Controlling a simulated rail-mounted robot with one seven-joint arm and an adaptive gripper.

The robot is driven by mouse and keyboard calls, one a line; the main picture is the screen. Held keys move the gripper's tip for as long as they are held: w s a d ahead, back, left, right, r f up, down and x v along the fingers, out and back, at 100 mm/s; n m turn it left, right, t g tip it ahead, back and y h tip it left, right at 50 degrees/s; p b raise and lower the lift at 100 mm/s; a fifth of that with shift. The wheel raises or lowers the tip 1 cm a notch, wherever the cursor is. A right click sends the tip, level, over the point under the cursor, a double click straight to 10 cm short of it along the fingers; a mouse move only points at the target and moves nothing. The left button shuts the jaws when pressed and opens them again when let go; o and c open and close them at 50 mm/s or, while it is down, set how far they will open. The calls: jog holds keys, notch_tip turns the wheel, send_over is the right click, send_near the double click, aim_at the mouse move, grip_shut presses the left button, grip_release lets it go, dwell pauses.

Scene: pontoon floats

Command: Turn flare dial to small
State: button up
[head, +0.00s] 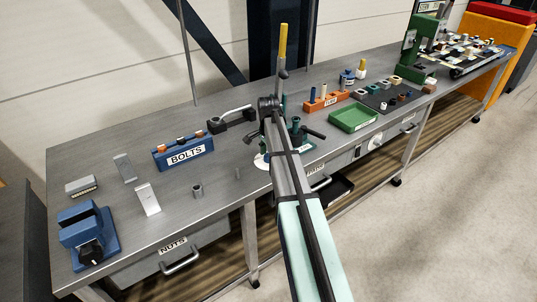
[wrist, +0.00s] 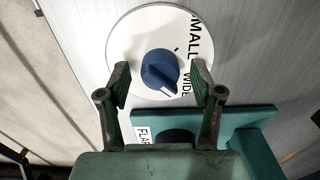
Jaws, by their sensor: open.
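The flare dial is a blue knob (wrist: 160,70) on a round white plate (wrist: 125,35) in the wrist view. The words SMALL and WIDE are printed on the plate's right side, SMALL above WIDE. A pale mark on the knob points down and right, toward the WIDE side. My gripper (wrist: 161,84) is open, with one finger to the left and one to the right of the knob, both apart from it. A teal block (wrist: 235,120) with a partly hidden label starting FLA sits just below the plate. In the head view my arm hides most of the dial; a white plate edge (head: 261,161) shows.
A blue BOLTS rack (head: 183,152) and a black-handled tool (head: 232,118) stand left of the dial on the grey bench. A green tray (head: 353,117) and an orange rack (head: 326,103) stand to the right. A blue fixture (head: 88,236) is at the near left.

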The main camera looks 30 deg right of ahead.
jog(key=c, duration=1.1)
jog(key=shift+c, duration=0.2)
jog(key=shift+n, duration=0.4)
jog(key=n, duration=0.3)
jog(key=shift+n, duration=0.4)
jog(key=n, duration=0.4)
jog(key=shift+n, duration=0.3)
jog(key=n, duration=0.8)
jog(key=shift+n, duration=0.3)
jog(key=shift+f, duration=0.1)
